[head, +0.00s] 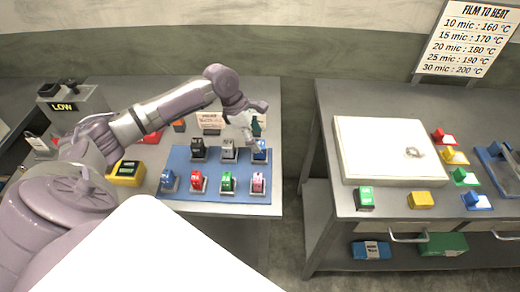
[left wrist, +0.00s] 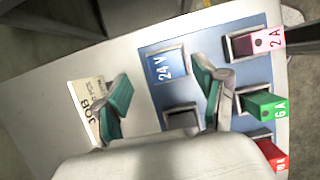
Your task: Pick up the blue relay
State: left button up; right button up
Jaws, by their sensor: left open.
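The blue relay (head: 261,153), marked 24 V, sits in a socket at the back right corner of the blue mat (head: 215,203). In the left wrist view the blue relay (left wrist: 166,67) shows beyond and between my two teal fingertips. My right gripper is not in view.
Blue, red (head: 198,182), green (head: 228,182) and pink (head: 258,183) blocks stand in front. A job card (head: 209,120) is behind. A second table with a white box (head: 385,150) is right.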

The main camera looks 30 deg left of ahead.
aim_at(258, 156)
pick_arm(q)
jog(key=f, duration=0.1)
jog(key=d+f+p, duration=0.1)
jog(key=f, duration=0.1)
jog(key=shift+s+d+f, duration=0.15)
jog(key=shift+f, duration=0.35)
jog(key=shift+d+f, duration=0.1)
jog(key=shift+f, duration=0.05)
jog(key=c, duration=1.3)
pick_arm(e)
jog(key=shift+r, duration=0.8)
